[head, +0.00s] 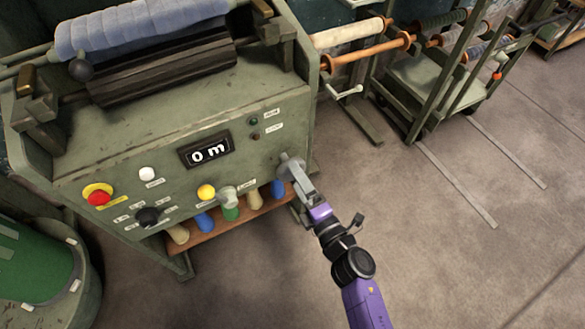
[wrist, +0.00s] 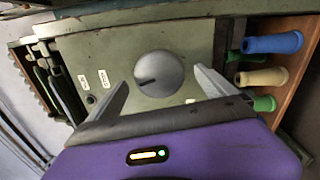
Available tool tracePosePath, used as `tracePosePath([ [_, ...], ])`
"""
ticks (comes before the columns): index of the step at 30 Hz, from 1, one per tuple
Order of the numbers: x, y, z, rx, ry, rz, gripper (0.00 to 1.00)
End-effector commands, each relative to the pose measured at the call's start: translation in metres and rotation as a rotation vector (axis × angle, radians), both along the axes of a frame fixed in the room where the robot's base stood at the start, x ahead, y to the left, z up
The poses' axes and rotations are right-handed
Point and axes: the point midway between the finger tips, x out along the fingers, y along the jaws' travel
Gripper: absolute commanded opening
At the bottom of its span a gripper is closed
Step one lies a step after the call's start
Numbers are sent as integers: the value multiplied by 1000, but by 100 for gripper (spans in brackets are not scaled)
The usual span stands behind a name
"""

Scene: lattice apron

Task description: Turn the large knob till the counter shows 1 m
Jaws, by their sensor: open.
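The large knob (wrist: 160,72) is a round grey dial with a dark pointer line, on the green panel of the machine. In the head view the knob (head: 286,158) is at the panel's right end, partly hidden by my gripper (head: 294,169). My gripper is open in front of the knob, and in the wrist view its two fingers stand left and right of it with visible gaps. I cannot tell whether the fingertips reach its depth. The counter (head: 206,150), left of the knob, shows 0 m.
Several spools stand on a wooden shelf (head: 205,238) below. The floor (head: 450,260) at right is mostly clear.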

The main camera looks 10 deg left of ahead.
Motion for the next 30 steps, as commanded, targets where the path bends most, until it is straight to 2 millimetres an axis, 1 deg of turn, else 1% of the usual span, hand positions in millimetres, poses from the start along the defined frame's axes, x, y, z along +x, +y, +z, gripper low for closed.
tracePosePath([
  [1, -8, -5, 1, 0, 2, -1, 96],
  [3, -15, -11, 1, 0, 1, -1, 96],
  [9, -28, -18, 1, 1, -1, 0, 96],
  [26, -28, -19, 0, 2, 0, 0, 96],
  [30, -26, -22, 1, 56, 35, -13, 96],
])
